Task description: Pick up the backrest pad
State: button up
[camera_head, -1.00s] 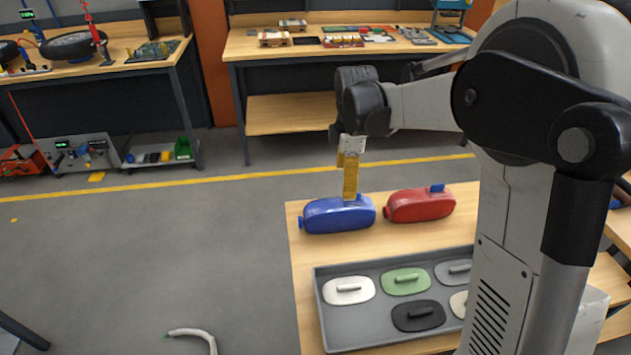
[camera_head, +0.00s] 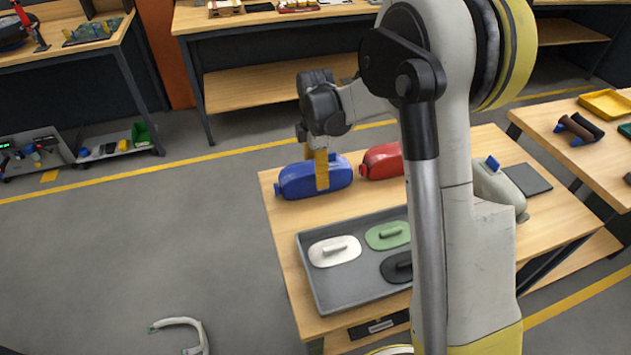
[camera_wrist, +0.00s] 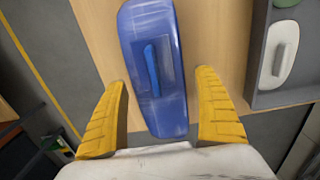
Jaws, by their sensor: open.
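A blue rounded pad-like body (camera_head: 297,182) lies on the wooden table, with a raised bar on top. It also shows in the wrist view (camera_wrist: 166,104). I cannot tell for certain that it is the backrest pad. My gripper (camera_wrist: 160,78) is open, with one yellow finger on each side of the blue body's near half. It is not closed on it. In the head view one finger of my gripper (camera_head: 322,170) stands in front of the blue body and hides part of it. A red similar body (camera_head: 381,161) lies to the right, partly hidden by my arm.
A grey tray (camera_head: 322,292) at the table's front holds several oval plates with handles, including a white one (camera_head: 334,251) and a green one (camera_head: 387,235). A whitish body with a blue cap (camera_head: 494,184) and a dark flat plate (camera_head: 527,180) lie to the right.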

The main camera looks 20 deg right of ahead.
jog(key=shift+f, duration=0.35)
jog(key=shift+r, duration=0.1)
jog(key=shift+c, duration=0.2)
jog(key=c, duration=1.5)
jog(key=shift+r, duration=0.1)
jog(key=shift+r+p, duration=0.8)
jog(key=shift+r, duration=0.65)
jog(key=d+r+p, duration=0.1)
jog(key=d+r, duration=0.1)
jog(key=d, duration=0.2)
jog(key=d+r+p, duration=0.1)
jog(key=d+r, duration=0.2)
jog(key=d+r+p, duration=0.2)
jog(key=d+r, duration=0.1)
jog(key=d, duration=0.1)
jog(key=shift+w+d, duration=0.3)
jog(key=shift+w, duration=0.05)
